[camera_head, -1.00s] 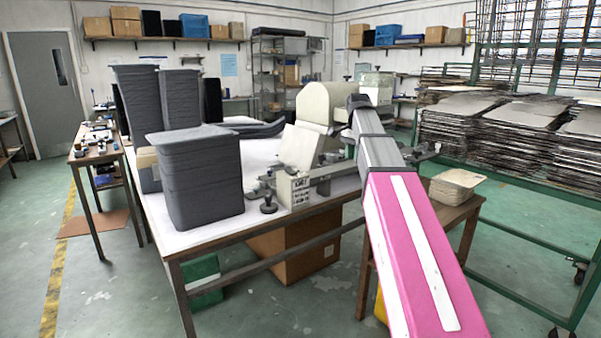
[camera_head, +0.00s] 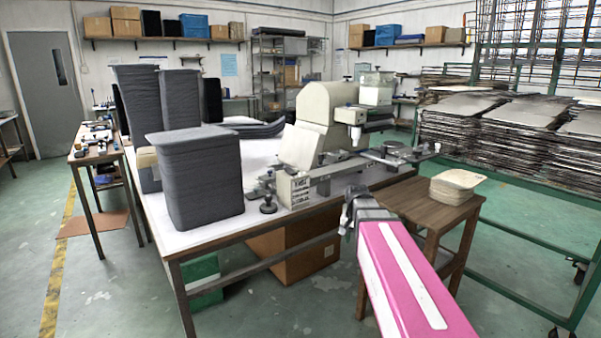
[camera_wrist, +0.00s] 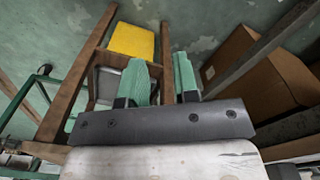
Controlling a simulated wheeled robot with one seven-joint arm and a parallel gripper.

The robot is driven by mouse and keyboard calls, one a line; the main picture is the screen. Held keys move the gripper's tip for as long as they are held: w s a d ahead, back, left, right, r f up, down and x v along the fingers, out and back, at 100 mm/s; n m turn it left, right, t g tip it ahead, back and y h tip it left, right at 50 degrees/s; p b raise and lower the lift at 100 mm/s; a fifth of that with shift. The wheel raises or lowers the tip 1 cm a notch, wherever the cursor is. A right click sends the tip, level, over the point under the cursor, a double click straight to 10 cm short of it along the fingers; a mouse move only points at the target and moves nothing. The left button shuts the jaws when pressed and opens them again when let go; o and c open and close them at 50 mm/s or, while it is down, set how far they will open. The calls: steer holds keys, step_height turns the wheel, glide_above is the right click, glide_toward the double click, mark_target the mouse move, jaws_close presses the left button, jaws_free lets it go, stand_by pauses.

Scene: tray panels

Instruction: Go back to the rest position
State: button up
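My gripper (camera_wrist: 161,78) shows in the wrist view with two green fingers apart and nothing between them. In the head view my pink arm reaches up from the bottom right, and its grey end is low in front of the gap between the white worktable (camera_head: 215,238) and the small brown table (camera_head: 412,200). The fingers cannot be made out in the head view. A stack of pale panels (camera_head: 455,188) lies on the brown table, clear of my arm. A tall stack of dark grey trays (camera_head: 203,185) stands on the white worktable.
A cream machine (camera_head: 325,120) stands on the white worktable. A cardboard box (camera_head: 300,250) is under it and also shows in the wrist view (camera_wrist: 255,70). A yellow object (camera_wrist: 132,40) lies low among wooden legs. A green rack (camera_head: 530,240) stands right. Floor at left is open.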

steer(key=s+f+n, duration=0.4)
steer(key=s+f, duration=0.8)
steer(key=f, duration=0.3)
steer(key=shift+s, duration=0.2)
